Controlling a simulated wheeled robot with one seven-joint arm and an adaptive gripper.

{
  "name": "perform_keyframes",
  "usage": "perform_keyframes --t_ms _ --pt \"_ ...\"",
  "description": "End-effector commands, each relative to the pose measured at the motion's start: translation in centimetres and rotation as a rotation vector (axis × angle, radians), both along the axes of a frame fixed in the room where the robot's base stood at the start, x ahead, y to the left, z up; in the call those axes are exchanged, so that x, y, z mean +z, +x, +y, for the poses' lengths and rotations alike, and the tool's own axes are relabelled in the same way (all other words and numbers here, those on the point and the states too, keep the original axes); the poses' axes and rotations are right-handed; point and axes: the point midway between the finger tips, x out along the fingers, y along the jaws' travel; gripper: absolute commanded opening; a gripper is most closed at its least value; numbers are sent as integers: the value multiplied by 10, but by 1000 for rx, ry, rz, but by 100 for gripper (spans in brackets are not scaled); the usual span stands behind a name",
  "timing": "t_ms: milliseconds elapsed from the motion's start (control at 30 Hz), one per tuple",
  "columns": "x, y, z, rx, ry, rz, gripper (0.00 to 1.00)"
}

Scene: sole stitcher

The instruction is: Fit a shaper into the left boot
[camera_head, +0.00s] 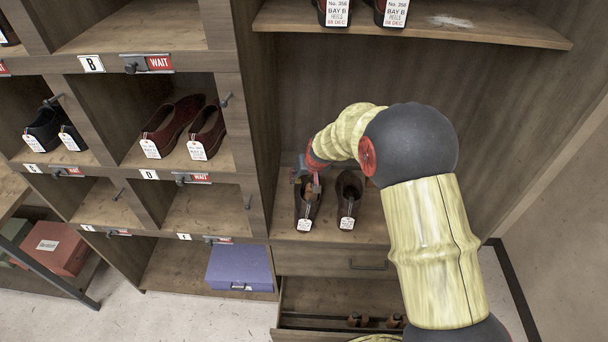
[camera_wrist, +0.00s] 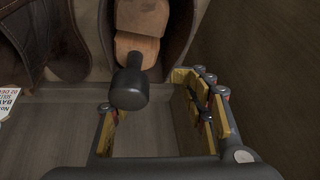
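The left boot (camera_head: 305,208) is dark and stands on a shelf with a white tag on it. My gripper (camera_head: 309,183) is at its top opening. In the wrist view, a wooden shaper (camera_wrist: 136,47) with a black knob (camera_wrist: 128,90) sits in a dark boot's opening (camera_wrist: 182,35). My gripper (camera_wrist: 157,120) is open there, with its yellow-padded fingers apart and the knob near their gap. I see no finger closed on it. The right boot (camera_head: 348,198) stands alongside. How deep the shaper sits is hard to tell.
Below the boots is a closed drawer front (camera_head: 335,263), and under it an open drawer (camera_head: 300,322) holding brown wooden pieces (camera_head: 355,320). Cubbies with red shoes (camera_head: 172,125) and a purple box (camera_head: 240,267) are at left. A divider (camera_head: 252,110) stands close beside my gripper.

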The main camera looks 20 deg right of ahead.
Motion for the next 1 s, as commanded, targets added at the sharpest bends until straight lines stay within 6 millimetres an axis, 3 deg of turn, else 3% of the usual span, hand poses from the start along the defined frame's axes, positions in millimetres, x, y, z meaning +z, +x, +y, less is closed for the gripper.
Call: perform_keyframes --t_ms 367,800,1000 --pt "13 -1 -1 -1 -1 -10 41" --pt "86 -41 -8 -1 -1 -10 41" --pt "104 -52 -9 0 -1 -6 41"
